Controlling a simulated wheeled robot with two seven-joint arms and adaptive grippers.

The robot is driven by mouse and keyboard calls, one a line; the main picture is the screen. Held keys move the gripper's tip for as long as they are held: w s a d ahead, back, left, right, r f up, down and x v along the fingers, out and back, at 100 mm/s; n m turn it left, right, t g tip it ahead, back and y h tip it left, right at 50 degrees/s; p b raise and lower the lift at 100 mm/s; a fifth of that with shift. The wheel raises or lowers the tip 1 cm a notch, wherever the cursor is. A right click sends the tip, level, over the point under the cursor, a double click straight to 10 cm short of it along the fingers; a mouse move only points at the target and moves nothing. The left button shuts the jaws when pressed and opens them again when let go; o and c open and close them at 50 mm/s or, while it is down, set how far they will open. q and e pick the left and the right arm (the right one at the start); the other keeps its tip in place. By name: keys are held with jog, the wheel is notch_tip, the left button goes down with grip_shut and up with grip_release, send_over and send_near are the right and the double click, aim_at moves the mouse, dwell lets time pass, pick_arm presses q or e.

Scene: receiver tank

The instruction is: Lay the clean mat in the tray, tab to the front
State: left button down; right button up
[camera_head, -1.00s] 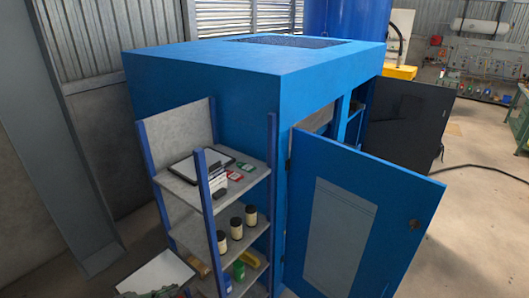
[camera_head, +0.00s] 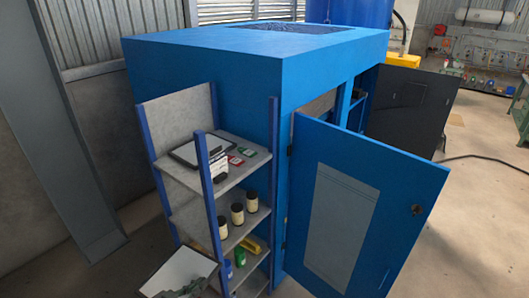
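A pale flat sheet with a dark edge, which looks like the clean mat (camera_head: 178,267), is at the bottom left, tilted, in front of the shelf unit. My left gripper (camera_head: 188,289) is at its near edge, partly cut off by the frame. It appears shut on the sheet, though its fingertips are hard to make out. I cannot make out a tab on the sheet. No tray is clearly visible. My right gripper is not in view.
A grey shelf unit with blue posts (camera_head: 201,160) holds a clipboard, small boxes, jars (camera_head: 237,213) and a yellow item (camera_head: 250,245). A blue cabinet (camera_head: 205,75) stands behind it. Its open blue door (camera_head: 395,190) juts out at the right.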

pick_arm(q)
jog(key=shift+s+d+r+n+t+y+b, duration=0.1)
jog(key=shift+s+r+n+t+y+b, duration=0.2)
jog(key=shift+r+n+y, duration=0.5)
jog(key=shift+s+d+r+n+t+y+b, duration=0.15)
jog(key=shift+s+r+n+y+b, duration=0.2)
jog(key=shift+n+y, duration=0.8)
jog(key=shift+s+d+r+n+t+y+b, duration=0.1)
jog(key=shift+s+r+n+t+y+b, duration=0.15)
jog(key=shift+r+n+y+b, duration=0.5)
jog(key=shift+f+y+p, duration=0.2)
jog(key=shift+y+p, duration=0.1)
